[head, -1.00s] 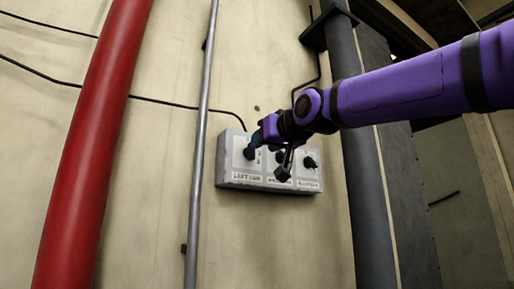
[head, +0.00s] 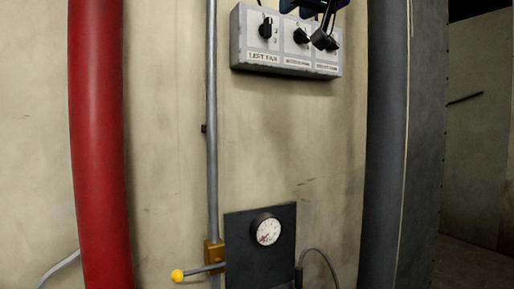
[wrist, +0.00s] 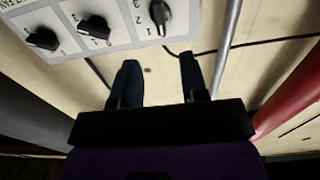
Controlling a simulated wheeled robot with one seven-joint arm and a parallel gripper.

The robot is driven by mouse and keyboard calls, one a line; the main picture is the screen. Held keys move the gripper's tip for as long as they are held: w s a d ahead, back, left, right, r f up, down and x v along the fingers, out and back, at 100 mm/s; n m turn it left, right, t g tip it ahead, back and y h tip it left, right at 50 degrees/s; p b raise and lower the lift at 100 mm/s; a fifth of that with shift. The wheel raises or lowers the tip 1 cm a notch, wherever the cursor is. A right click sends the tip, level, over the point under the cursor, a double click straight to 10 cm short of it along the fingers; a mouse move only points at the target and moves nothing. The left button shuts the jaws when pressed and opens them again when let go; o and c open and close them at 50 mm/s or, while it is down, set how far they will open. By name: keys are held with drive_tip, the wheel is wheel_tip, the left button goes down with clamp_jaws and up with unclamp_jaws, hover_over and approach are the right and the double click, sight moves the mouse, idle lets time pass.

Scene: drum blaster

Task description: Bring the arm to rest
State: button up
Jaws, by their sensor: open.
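My gripper (wrist: 157,84) is open in the wrist view, with two dark blue fingers apart and nothing between them. In the head view only a dark part of my gripper shows at the top edge, in front of the upper right of the grey control box (head: 285,67). The box has three black knobs: left knob (head: 265,28), middle knob (head: 300,36) and right knob, which is partly hidden. In the wrist view the box appears upside down, and the left knob (wrist: 159,14) lies beyond the fingertips, apart from them. Most of my arm is out of view.
A thick red pipe (head: 98,140) stands at left, a thin grey pipe (head: 212,120) left of the box, and a dark pipe (head: 384,150) at right. Below are a gauge (head: 267,230) on a dark panel and a yellow-tipped lever (head: 178,275). The wall between is clear.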

drive_tip(key=s+d+f+m+g+h, duration=0.1)
drive_tip(key=s+d+f+g+h, duration=0.3)
drive_tip(key=f, duration=0.6)
drive_tip(key=s+d+f+m+g, duration=0.1)
drive_tip(key=s+d+f, duration=0.1)
drive_tip(key=d+f, duration=0.65)
drive_tip(key=s+d+f+m+g+h, duration=0.1)
drive_tip(key=s+f+g, duration=0.1)
drive_tip(key=s+f, duration=0.3)
drive_tip(key=s+d+f+m+g+h, duration=0.1)
drive_tip(key=s+f, duration=0.4)
drive_tip(key=f, duration=0.7)
drive_tip(key=s+d+f+g+h, duration=0.1)
drive_tip(key=s+d+f+g, duration=0.2)
drive_tip(key=s+f, duration=0.3)
wheel_tip(320, 180, down, 2)
drive_tip(key=shift+d+f+m, duration=0.2)
drive_tip(key=shift+d+m, duration=0.05)
drive_tip(key=shift+m, duration=0.15)
